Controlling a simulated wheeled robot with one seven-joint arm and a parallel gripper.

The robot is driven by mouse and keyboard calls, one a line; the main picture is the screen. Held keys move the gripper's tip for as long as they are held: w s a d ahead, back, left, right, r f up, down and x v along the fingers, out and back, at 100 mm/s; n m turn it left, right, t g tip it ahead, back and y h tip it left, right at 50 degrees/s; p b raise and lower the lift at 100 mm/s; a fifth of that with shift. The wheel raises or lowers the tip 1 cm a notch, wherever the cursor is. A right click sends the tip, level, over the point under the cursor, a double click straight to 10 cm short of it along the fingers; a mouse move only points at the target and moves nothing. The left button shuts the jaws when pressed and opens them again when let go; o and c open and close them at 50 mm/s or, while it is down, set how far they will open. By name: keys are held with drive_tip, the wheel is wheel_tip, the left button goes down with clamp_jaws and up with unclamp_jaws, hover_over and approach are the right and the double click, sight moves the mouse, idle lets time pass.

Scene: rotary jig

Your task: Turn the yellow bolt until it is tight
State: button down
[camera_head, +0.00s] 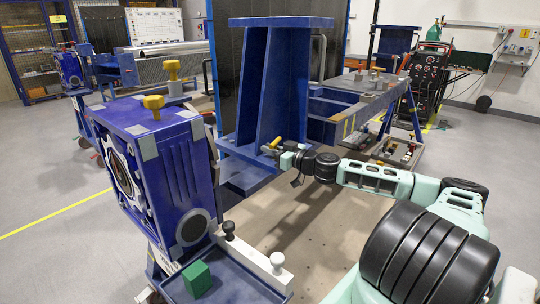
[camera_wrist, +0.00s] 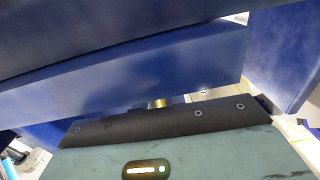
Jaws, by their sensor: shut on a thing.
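The yellow bolt (camera_head: 273,143) shows at the foot of the blue upright bracket (camera_head: 262,95) in the head view, right at my gripper (camera_head: 281,150). My gripper is shut on the yellow bolt, reaching in from the right. In the wrist view a small gold-coloured part of the bolt (camera_wrist: 160,103) shows beyond the dark edge of my gripper body, beneath a blue beam (camera_wrist: 160,75). Most of the bolt and the fingertips are hidden there. How far the bolt is screwed in cannot be seen.
A blue gearbox-like housing (camera_head: 180,175) with a yellow knob (camera_head: 153,104) on top stands at left. In front lie a blue tray (camera_head: 235,285) with a green block (camera_head: 196,278), and a white bar (camera_head: 250,258) with black and white knobs. The brown plate (camera_head: 300,215) below my arm is largely clear.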

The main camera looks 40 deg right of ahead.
drive_tip(key=m+h, duration=0.1)
drive_tip(key=h, duration=0.1)
drive_tip(key=m+h+p, duration=0.1)
drive_tip(key=m+h, duration=0.2)
drive_tip(key=h, duration=0.2)
drive_tip(key=shift+d+r+p, duration=0.25)
drive_tip(key=shift+r+p, duration=0.05)
drive_tip(key=shift+d+f+m+h, duration=0.25)
drive_tip(key=shift+m+h, duration=0.45)
drive_tip(key=c, duration=1.5)
unclamp_jaws()
drive_tip(key=p+v, duration=0.2)
drive_tip(key=v, duration=0.6)
drive_tip(key=p+v, duration=0.2)
drive_tip(key=v, duration=0.7)
drive_tip(key=shift+s+a+r, duration=0.1)
drive_tip(key=shift+s+r, duration=0.1)
